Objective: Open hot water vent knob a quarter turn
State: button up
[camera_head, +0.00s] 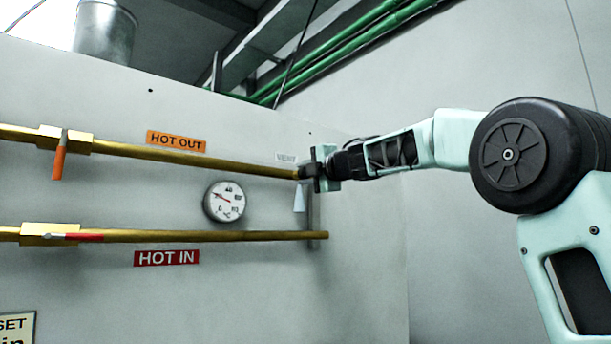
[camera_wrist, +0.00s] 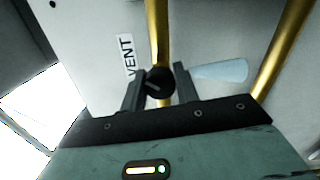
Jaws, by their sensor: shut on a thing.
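The vent knob (camera_wrist: 159,82) is small, round and black with a pale line across its face. It sits at the end of a brass pipe, beside the white VENT label (camera_wrist: 126,58). In the wrist view my gripper (camera_wrist: 159,90) has one finger on each side of the knob and is shut on it. The pale line on the knob runs at a slant in that view. In the head view my gripper (camera_head: 318,170) is at the right end of the upper brass pipe (camera_head: 220,160) and hides the knob. The VENT label (camera_head: 286,157) shows just left of it.
An orange-handled valve (camera_head: 59,158) sits on the upper HOT OUT pipe. A red-handled valve (camera_head: 75,237) lies along the lower HOT IN pipe (camera_head: 220,237). A round gauge (camera_head: 225,201) is between the pipes. A pale tag (camera_head: 300,199) hangs below my gripper. The wall to the right is bare.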

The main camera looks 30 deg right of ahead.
jog(key=shift+f+n, duration=0.1)
jog(key=shift+n, duration=1.6)
jog(key=o, duration=1)
jog(key=shift+c, duration=0.2)
jog(key=shift+s+b, duration=0.1)
jog(key=shift+b, duration=0.2)
jog(key=s+d+b, duration=0.3)
jog(key=s+b, duration=0.2)
jog(key=s, duration=1.2)
jog(key=shift+f, duration=0.35)
